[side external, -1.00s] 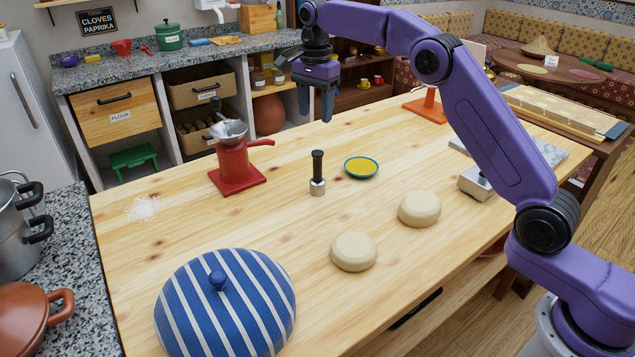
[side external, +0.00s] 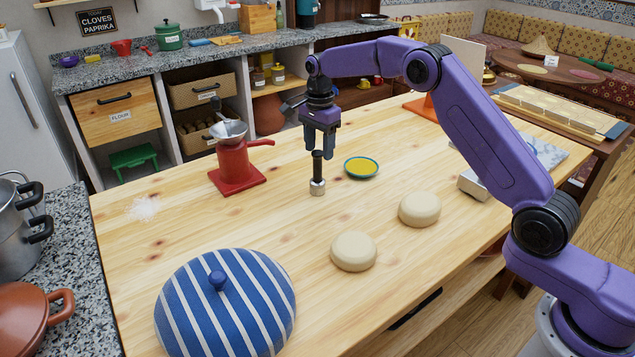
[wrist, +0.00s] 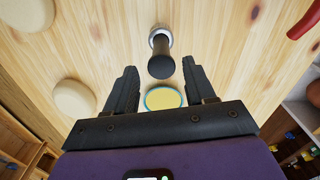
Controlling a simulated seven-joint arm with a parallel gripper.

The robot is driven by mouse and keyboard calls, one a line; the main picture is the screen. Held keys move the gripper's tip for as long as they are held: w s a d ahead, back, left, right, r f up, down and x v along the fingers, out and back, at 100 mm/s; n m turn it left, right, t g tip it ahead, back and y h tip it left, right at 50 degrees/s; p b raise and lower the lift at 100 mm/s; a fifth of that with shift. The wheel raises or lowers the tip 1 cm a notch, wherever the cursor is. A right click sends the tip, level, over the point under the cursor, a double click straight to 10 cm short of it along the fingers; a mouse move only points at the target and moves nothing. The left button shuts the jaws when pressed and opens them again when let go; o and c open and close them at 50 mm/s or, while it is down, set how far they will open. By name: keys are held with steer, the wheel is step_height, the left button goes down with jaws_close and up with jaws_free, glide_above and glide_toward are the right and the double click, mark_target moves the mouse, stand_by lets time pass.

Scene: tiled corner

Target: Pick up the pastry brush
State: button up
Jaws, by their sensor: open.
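The pastry brush (side external: 318,172) stands upright on the wooden table, black handle up and a silver end down; no bristles can be made out. In the wrist view, its handle (wrist: 161,62) points toward the camera and its silver end shows behind it. My gripper (side external: 319,154) is open and empty, pointing down with its fingertips at about the height of the handle's top. In the wrist view, the handle appears just beyond the gap between the fingertips (wrist: 159,72). I cannot tell whether the fingers touch it.
A blue-rimmed yellow dish (side external: 361,167) sits close to the brush's right. A red grinder (side external: 236,165) stands to its left. Two dough rounds (side external: 354,251) (side external: 420,209) and a striped blue dome (side external: 226,305) lie nearer the front.

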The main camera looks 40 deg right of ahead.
mark_target(318, 168)
steer(key=shift+a+f, duration=0.2)
steer(key=shift+f, duration=3.25)
jaws_close()
